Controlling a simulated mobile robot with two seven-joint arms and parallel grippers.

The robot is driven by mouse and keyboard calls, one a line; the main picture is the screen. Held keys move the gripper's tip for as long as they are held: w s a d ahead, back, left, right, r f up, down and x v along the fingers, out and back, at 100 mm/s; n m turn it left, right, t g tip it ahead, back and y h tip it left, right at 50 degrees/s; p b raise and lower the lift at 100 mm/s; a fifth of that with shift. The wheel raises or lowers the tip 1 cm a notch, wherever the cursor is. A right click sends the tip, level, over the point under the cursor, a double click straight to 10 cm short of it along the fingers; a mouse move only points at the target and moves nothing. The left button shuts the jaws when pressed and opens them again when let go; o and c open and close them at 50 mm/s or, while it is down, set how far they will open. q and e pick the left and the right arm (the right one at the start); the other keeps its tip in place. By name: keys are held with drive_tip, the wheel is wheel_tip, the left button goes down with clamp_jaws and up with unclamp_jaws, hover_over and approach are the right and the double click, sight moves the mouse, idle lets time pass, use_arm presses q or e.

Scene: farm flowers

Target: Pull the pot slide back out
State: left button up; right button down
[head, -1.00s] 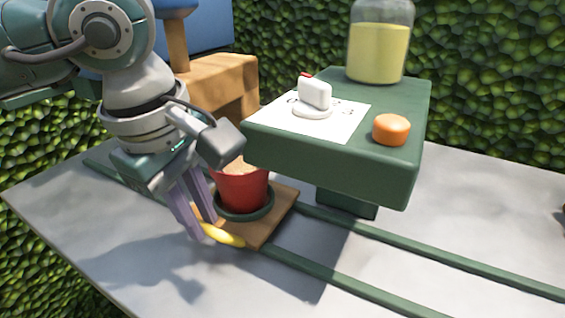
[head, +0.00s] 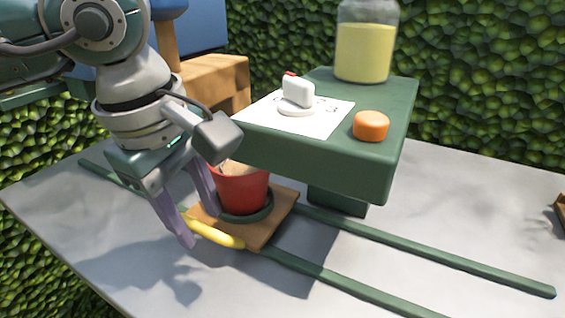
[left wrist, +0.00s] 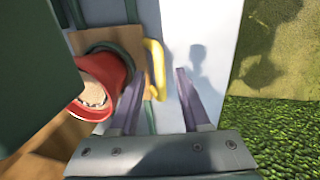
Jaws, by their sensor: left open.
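The pot slide is a wooden board (head: 276,218) on two green rails (head: 330,274), with a yellow handle (head: 216,234) along its front edge. A red pot (head: 241,188) filled with a tan material stands on it in a green ring. In the head view my left gripper (head: 200,228) is open at the left end of the handle, its purple fingers apart. In the left wrist view the handle (left wrist: 155,66) lies ahead of the open fingers (left wrist: 158,88), nearer the left one. The pot (left wrist: 103,84) is left of that finger. I cannot tell whether a finger touches the handle. My right gripper is not in view.
A green raised stand (head: 340,155) overhangs the rails just right of the pot. It carries a white dial (head: 298,95) on a paper, an orange button (head: 371,125) and a jar of yellow liquid (head: 363,52). The grey tabletop in front is clear.

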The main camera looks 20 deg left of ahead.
use_arm(q)
wheel_tip(320, 180, up, 9)
drive_tip(key=s+p, duration=0.1)
drive_tip(key=shift+s+r, duration=0.15)
drive_tip(key=shift+s, duration=0.2)
